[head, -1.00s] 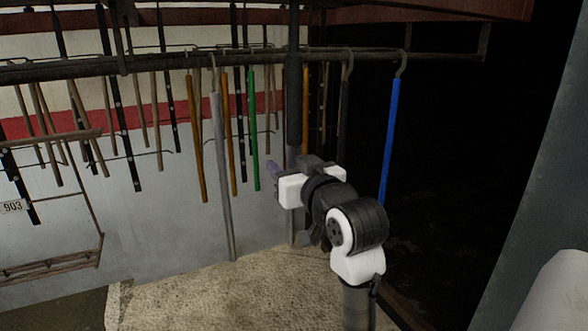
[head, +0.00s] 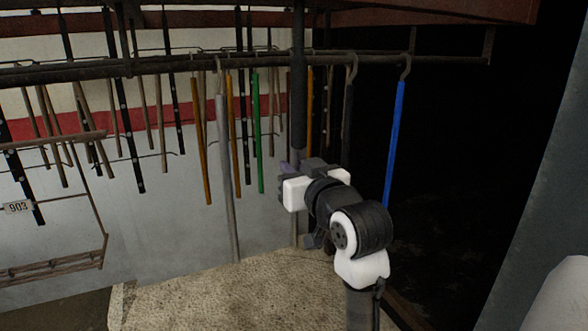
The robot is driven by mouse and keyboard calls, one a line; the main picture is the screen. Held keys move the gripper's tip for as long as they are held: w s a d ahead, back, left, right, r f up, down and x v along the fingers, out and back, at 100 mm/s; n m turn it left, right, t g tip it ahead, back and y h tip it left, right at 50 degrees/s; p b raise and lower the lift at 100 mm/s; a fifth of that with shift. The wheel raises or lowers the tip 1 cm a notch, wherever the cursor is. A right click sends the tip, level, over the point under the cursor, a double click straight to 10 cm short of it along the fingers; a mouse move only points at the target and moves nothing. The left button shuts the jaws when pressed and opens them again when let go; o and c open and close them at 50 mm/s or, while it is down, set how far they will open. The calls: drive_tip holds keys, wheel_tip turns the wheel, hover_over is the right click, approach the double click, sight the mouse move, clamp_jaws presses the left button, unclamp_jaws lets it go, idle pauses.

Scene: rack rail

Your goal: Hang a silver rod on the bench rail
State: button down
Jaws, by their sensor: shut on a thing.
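A silver rod (head: 227,165) hangs by a hook from the dark rail (head: 200,64), upright and left of my gripper. My gripper (head: 288,168) is right of it, below the rail, in front of a dark upright piece (head: 298,80). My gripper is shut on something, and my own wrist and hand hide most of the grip. A thin grey upright length (head: 294,228) shows below the gripper; I cannot tell for certain whether it is the held rod.
Orange rods (head: 203,145), a green rod (head: 258,130) and a blue rod (head: 395,145) hang along the rail. More dark rods hang at the left, above a slatted rack (head: 50,268) and a 903 plate (head: 17,207). Stony floor (head: 215,300) lies clear below.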

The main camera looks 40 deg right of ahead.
sight(296, 157)
drive_tip(key=shift+r, duration=0.1)
drive_tip(key=shift+s+r+p, duration=0.15)
drive_tip(key=shift+r+p, duration=0.4)
drive_tip(key=shift+r, duration=0.2)
drive_tip(key=shift+s+a+r+p, duration=0.15)
drive_tip(key=shift+s+r+p, duration=0.3)
drive_tip(key=shift+r+p, duration=0.1)
drive_tip(key=shift+s, duration=0.1)
